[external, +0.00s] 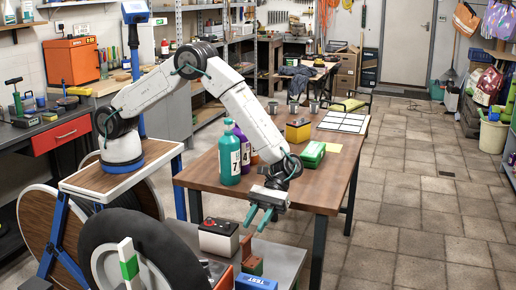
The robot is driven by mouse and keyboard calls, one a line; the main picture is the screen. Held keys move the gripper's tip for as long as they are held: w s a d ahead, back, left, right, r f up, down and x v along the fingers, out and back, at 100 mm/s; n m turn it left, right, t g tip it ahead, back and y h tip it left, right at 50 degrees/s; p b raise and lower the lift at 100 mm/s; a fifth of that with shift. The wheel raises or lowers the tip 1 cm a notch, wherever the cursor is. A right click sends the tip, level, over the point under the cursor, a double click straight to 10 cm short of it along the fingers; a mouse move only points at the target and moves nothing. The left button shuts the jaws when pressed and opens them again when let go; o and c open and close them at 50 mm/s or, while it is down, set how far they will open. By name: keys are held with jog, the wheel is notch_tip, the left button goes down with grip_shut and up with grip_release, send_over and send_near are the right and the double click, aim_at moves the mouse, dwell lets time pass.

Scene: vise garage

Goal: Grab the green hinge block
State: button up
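My gripper (257,225) hangs in front of the near edge of the wooden table, its two teal fingers pointing down and apart with nothing visible between them.

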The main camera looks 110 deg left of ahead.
aim_at(247, 248)
jog(key=x, duration=0.5)
jog(key=w+x, duration=0.1)
jog(key=x, duration=0.2)
jog(key=shift+f, duration=0.45)
grip_shut()
dwell(1.0)
